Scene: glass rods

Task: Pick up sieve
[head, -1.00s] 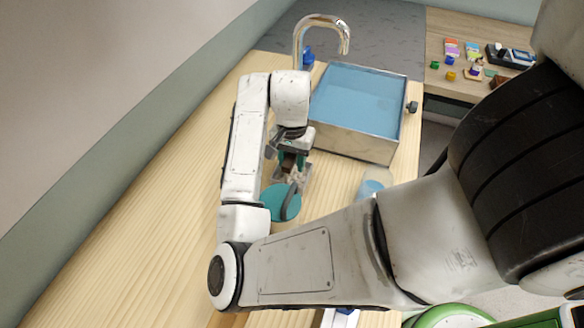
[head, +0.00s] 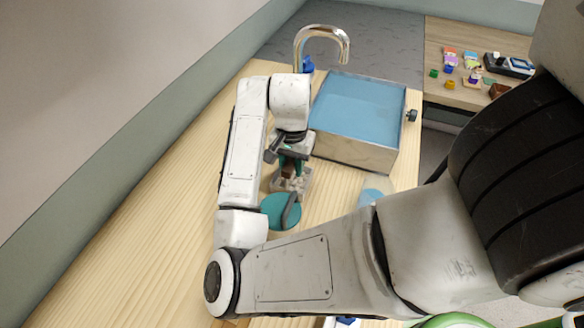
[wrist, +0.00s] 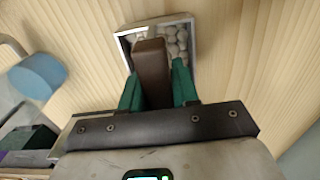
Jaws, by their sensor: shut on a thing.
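The sieve (head: 300,183) is a small square box with pale metal walls and a brown handle, beyond the teal disc in the head view. In the wrist view the sieve (wrist: 191,53) holds pale rounded pebbles, and its brown handle runs back between the green fingers. My gripper (wrist: 157,78) is shut on that handle, with one finger on each side. The gripper also shows in the head view (head: 290,166), partly hidden by my wrist. I cannot tell whether the sieve's base touches the table.
A teal disc with a dark curved piece (head: 276,212) lies just nearer than the sieve. A blue-topped basin (head: 352,148) stands beyond, beside a tap (head: 346,46). A cup with blue contents (head: 371,194) is to the right. Bare wooden table (head: 150,200) lies left.

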